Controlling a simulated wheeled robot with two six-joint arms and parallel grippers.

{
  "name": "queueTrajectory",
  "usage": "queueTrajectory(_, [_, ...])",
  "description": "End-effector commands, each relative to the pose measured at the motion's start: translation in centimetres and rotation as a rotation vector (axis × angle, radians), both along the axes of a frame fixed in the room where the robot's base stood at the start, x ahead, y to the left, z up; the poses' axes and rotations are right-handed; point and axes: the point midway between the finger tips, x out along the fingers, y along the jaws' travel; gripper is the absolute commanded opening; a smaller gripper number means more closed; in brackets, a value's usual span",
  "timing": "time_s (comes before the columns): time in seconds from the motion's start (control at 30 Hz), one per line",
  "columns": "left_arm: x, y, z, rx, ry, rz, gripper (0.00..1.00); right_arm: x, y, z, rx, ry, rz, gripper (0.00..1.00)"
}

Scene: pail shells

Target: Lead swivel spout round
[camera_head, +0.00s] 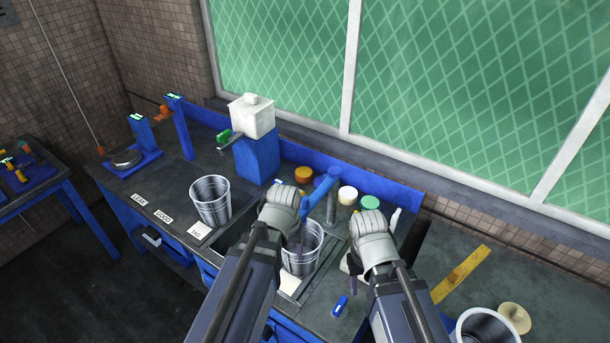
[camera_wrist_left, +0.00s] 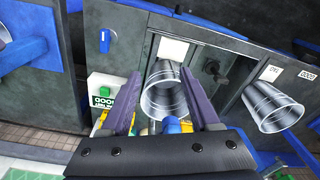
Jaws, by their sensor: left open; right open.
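The blue swivel spout (camera_head: 321,188) reaches out from a grey post (camera_head: 331,208) at the back of the bench. Its end points down-left toward a metal pail (camera_head: 303,262). My left gripper (camera_head: 298,240) is at the spout's end and over this pail, hiding part of both. In the left wrist view its purple fingers (camera_wrist_left: 160,105) are apart, with the blue spout tip (camera_wrist_left: 172,126) low between them and the pail (camera_wrist_left: 163,98) beyond. Contact with the spout cannot be told. My right gripper (camera_head: 352,275) is open, right of the pail, with nothing visible in it.
A second metal pail (camera_head: 210,201) stands to the left by label cards. A white tank (camera_head: 251,116) on a blue stand, an orange jar (camera_head: 303,174), a cream jar (camera_head: 348,195) and a green-lidded jar (camera_head: 370,202) line the back. A blue switch (camera_head: 340,306) is at front.

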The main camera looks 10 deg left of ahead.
Motion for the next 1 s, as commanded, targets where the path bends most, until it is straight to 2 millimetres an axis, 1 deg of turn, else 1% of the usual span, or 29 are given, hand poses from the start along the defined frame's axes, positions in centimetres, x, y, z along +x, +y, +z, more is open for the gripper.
queueTrajectory(0.03, [1.7,0.5,3.2,-0.004,-0.023,0.021,0.62,0.0,0.0,3.2,0.000,0.000,-0.002,0.50])
queueTrajectory(0.07, [2.8,0.7,4.0,-0.004,-0.041,0.033,0.62,0.0,0.0,3.9,0.001,0.001,-0.003,0.50])
queueTrajectory(0.13, [6.3,0.9,5.6,-0.005,-0.101,0.063,0.62,0.0,0.0,5.4,0.001,0.001,-0.005,0.50])
queueTrajectory(0.17, [8.6,0.8,6.2,-0.006,-0.138,0.076,0.62,0.0,0.0,5.8,0.000,0.001,-0.006,0.50])
queueTrajectory(0.2, [11.1,0.5,6.3,-0.006,-0.184,0.090,0.62,0.0,0.0,5.6,0.000,0.001,-0.006,0.50])
queueTrajectory(0.3, [14.9,-0.2,6.4,-0.011,-0.262,0.111,0.62,0.0,0.0,5.3,0.000,0.001,-0.006,0.50])
queueTrajectory(0.33, [15.6,-0.4,6.5,-0.012,-0.278,0.115,0.62,0.0,0.0,5.2,0.000,0.001,-0.006,0.50])
queueTrajectory(0.4, [16.8,-0.8,6.7,-0.013,-0.305,0.120,0.62,0.0,0.0,5.2,0.000,0.001,-0.006,0.50])
queueTrajectory(0.47, [17.3,-0.9,6.8,-0.014,-0.318,0.124,0.62,0.0,0.0,5.2,0.000,0.001,-0.006,0.50])
queueTrajectory(0.67, [17.4,-1.0,6.6,-0.015,-0.324,0.125,0.62,0.0,0.0,5.0,0.001,0.001,-0.005,0.50])
queueTrajectory(0.87, [17.8,-0.9,5.5,-0.015,-0.323,0.126,0.62,0.0,0.0,3.9,0.000,0.000,0.000,0.50])
queueTrajectory(1.0, [18.3,-0.9,4.0,-0.015,-0.322,0.126,0.62,0.0,0.0,2.4,-0.001,0.001,0.008,0.50])
